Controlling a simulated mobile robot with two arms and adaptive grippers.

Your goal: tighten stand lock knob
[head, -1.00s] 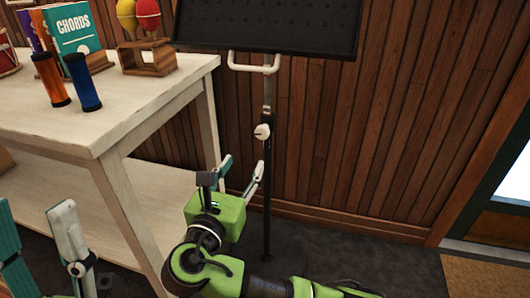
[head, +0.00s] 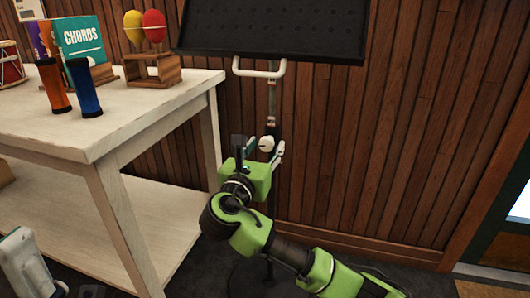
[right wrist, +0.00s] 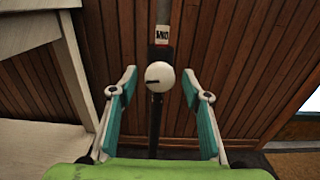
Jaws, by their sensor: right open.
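The stand lock knob (head: 266,143) is a white round knob on the upright post of the black music stand (head: 271,105). In the right wrist view the knob (right wrist: 159,76) shows a dark slot and lies between the two fingertips in the picture, with a gap on each side. My right gripper (head: 264,150) is open and empty, its teal and white fingers pointing at the knob. I cannot tell how far the tips reach in depth. Part of my left gripper (head: 22,262) shows at the lower left corner; its opening is not visible.
A white table (head: 145,115) stands left of the stand, holding shakers, a chords book (head: 81,38) and maracas. The stand's desk (head: 270,30) overhangs the knob. A small label (right wrist: 162,35) sits above the knob. The wooden wall is behind; floor at right is clear.

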